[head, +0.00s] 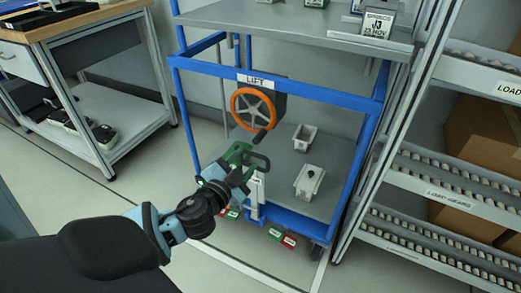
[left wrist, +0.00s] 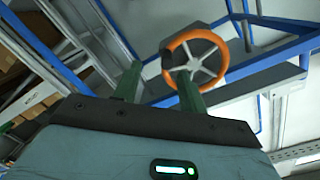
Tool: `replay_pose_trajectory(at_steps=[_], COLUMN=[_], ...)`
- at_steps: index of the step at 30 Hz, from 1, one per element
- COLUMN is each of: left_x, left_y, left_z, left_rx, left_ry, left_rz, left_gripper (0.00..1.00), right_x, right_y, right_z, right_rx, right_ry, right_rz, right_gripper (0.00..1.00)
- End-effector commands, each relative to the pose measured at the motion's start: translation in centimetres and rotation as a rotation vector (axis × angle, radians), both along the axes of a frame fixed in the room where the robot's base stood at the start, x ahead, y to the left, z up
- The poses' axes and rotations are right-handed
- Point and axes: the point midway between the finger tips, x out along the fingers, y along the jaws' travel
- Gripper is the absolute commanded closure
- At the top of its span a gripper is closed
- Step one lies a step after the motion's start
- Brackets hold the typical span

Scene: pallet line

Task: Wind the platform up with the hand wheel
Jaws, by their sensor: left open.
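The hand wheel (head: 236,117) has an orange rim and grey spokes. It is mounted upright on a dark housing in the blue frame, under a LIFT label (head: 256,80). A dark handle (head: 262,135) sticks out at its lower edge. My left gripper (head: 254,162) is open and empty, just below and in front of the wheel. In the left wrist view the wheel (left wrist: 224,68) stands beyond the open green fingers (left wrist: 158,84); contact cannot be told. The grey platform (head: 280,165) sits low inside the frame. My right gripper is not in view.
Two small pale bins (head: 304,138) (head: 302,191) stand on the platform. A grey shelf (head: 240,18) is above the wheel. A roller rack (head: 430,185) is close on the right, a workbench (head: 100,25) at the left. Floor between bench and frame is clear.

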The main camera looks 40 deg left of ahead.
Motion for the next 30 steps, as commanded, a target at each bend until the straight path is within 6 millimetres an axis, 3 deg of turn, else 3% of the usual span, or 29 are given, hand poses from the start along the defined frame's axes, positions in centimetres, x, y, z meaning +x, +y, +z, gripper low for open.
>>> replay_pose_trajectory(at_steps=[3,14,30], left_x=[1.2,2.0,8.0], left_y=[0.5,0.8,2.3], left_z=[0.4,1.1,0.9], left_rx=[0.024,0.032,0.03], left_ry=[-0.045,-0.064,-0.062], left_rz=[0.008,0.011,0.012], left_gripper=[0.59,0.59,0.59], right_x=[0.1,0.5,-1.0], right_y=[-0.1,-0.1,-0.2], right_z=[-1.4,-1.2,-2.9], right_rx=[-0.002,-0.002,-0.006], right_ry=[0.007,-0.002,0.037], right_rz=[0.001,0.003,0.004], right_gripper=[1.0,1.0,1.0])
